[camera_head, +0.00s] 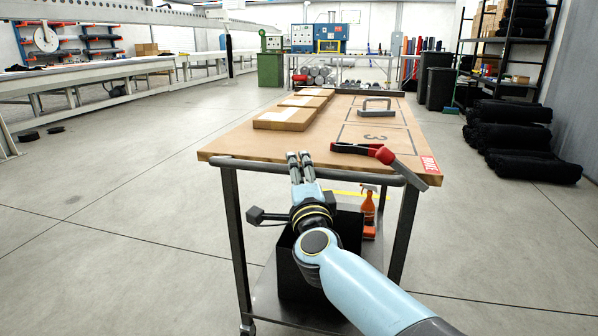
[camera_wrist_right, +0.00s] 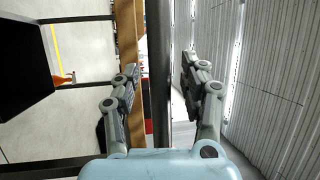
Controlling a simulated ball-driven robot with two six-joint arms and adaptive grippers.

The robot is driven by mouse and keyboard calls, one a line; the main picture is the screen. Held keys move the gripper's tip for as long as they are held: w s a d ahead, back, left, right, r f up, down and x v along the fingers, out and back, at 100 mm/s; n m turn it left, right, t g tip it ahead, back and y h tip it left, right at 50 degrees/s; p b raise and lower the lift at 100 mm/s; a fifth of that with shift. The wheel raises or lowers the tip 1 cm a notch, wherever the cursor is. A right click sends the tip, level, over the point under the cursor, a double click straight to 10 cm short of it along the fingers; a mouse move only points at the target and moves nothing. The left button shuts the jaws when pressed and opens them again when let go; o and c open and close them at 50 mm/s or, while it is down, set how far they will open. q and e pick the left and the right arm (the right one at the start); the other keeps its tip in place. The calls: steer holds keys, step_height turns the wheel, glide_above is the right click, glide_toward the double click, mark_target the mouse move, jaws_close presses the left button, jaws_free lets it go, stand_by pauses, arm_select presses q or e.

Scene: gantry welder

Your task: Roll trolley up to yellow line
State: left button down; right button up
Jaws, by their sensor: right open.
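The trolley (camera_head: 236,151) stands straight ahead, with a wooden top, dark metal legs and a lower shelf. Its grey handle bar (camera_head: 255,166) runs along the near edge. My right gripper (camera_head: 299,157) is at this bar, left of its middle. In the right wrist view the open fingers (camera_wrist_right: 160,68) lie on either side of the handle bar (camera_wrist_right: 158,115), with gaps showing between. A yellow line (camera_head: 346,194) shows in part under the trolley top; the trolley hides most of it. It also shows in the right wrist view (camera_wrist_right: 56,47). My left gripper is out of view.
On the top lie cardboard boxes (camera_head: 284,117), a red-handled tool (camera_head: 362,150) and a grey metal handle (camera_head: 375,106). A black bin (camera_head: 291,265) and an orange spray bottle (camera_head: 368,207) are below. Black rolls (camera_head: 520,140) lie at right.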

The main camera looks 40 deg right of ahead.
jaws_close()
stand_by(0.3)
stand_by(0.3)
